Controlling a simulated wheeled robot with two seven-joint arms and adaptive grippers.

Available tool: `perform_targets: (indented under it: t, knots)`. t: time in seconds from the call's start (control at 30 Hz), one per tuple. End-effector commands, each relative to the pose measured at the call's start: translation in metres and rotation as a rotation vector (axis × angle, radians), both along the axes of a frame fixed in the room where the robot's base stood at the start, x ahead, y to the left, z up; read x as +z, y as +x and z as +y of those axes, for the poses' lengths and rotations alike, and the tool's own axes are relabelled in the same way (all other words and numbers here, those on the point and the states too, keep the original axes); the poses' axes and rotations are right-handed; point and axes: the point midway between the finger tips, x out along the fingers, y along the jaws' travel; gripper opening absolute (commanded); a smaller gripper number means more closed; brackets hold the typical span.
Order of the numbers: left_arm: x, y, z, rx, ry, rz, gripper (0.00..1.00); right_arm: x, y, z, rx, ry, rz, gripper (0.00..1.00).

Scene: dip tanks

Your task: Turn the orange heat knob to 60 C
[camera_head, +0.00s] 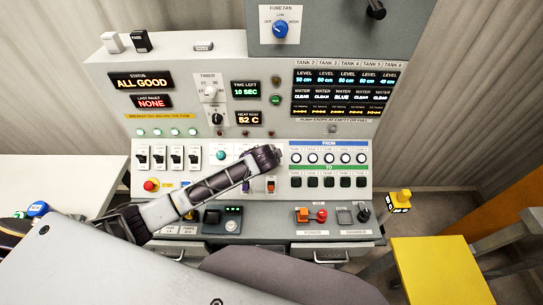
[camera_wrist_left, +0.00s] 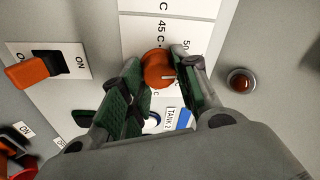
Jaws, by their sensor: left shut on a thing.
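The orange heat knob (camera_wrist_left: 157,66) sits on a white scale plate in the left wrist view, with a pale pointer line on its face. In the head view my left gripper (camera_head: 266,157) reaches the middle of the panel and hides the knob. The heat display (camera_head: 249,118) reads 52 C. My right gripper is not in view.
An orange-red switch (camera_wrist_left: 28,71) marked ON and a round red-brown button or lamp (camera_wrist_left: 241,82) flank the knob. A yellow stool (camera_head: 440,268) stands at right.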

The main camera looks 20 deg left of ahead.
Motion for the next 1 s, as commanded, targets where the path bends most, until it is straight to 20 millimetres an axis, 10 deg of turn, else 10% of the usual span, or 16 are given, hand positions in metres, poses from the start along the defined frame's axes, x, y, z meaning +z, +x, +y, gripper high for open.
perform_targets:
  t: [1.0]
  knots:
    - [-0.0006,-0.0009,-0.0001,-0.490,0.376,0.109,0.07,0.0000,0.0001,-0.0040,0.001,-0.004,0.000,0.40]
